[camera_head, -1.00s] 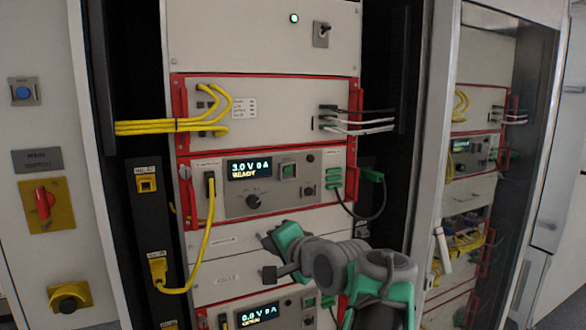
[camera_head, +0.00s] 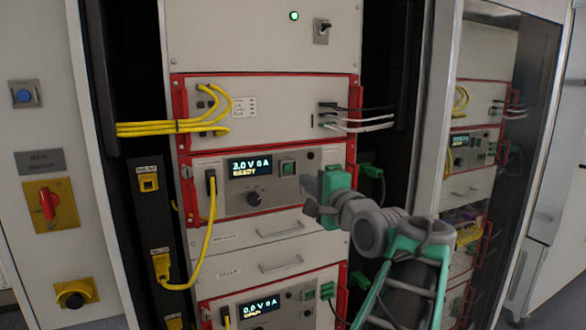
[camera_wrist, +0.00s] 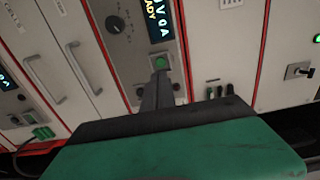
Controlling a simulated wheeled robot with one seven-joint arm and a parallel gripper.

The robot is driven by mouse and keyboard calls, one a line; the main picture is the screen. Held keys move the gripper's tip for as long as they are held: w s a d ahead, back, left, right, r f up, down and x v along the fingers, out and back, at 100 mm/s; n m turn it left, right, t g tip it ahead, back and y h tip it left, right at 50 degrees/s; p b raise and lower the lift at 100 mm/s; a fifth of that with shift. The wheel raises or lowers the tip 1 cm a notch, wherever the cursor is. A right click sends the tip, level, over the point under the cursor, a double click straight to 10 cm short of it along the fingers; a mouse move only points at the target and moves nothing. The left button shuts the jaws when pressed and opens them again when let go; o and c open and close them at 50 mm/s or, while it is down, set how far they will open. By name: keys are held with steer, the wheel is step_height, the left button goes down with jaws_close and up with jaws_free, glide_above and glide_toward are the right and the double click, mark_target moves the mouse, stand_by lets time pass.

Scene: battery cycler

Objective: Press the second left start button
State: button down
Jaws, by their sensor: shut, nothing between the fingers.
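A square green button (camera_head: 288,168) sits right of the lit display (camera_head: 249,167), which reads about 3.0 V 0 A READY, on the upper red-framed unit. A second unit below has a display (camera_head: 259,308) reading about 0.0 V and its own green button (camera_head: 308,294). My gripper (camera_head: 306,185) is shut and empty, just right of and below the upper button. In the wrist view my shut fingers (camera_wrist: 160,80) point at the green button (camera_wrist: 160,62), which shows just beyond the tips. I cannot tell whether they touch it.
A black knob (camera_head: 254,199) and a yellow cable (camera_head: 207,235) are left of the button. Green connectors (camera_head: 371,171) are to the right. Drawer handles (camera_head: 281,230) lie below. A toggle switch (camera_head: 321,31) is on the top panel. A red rotary switch (camera_head: 47,203) is on the left wall.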

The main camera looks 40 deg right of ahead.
mark_target(288, 168)
steer(key=p+x, duration=0.2)
steer(key=x, duration=0.6)
steer(key=shift+p, duration=0.4)
steer(key=shift+w+d, duration=0.1)
steer(key=shift+w, duration=0.05)
steer(key=shift+w+f, duration=0.1)
steer(key=shift+w, duration=0.25)
steer(key=shift+w+d+r, duration=0.15)
steer(key=shift+w+r, duration=0.05)
steer(key=shift+r, duration=0.05)
steer(key=shift+s+f+b, duration=0.1)
steer(key=shift+b, duration=0.2)
steer(key=b+v, duration=0.4)
steer(key=v, duration=1)
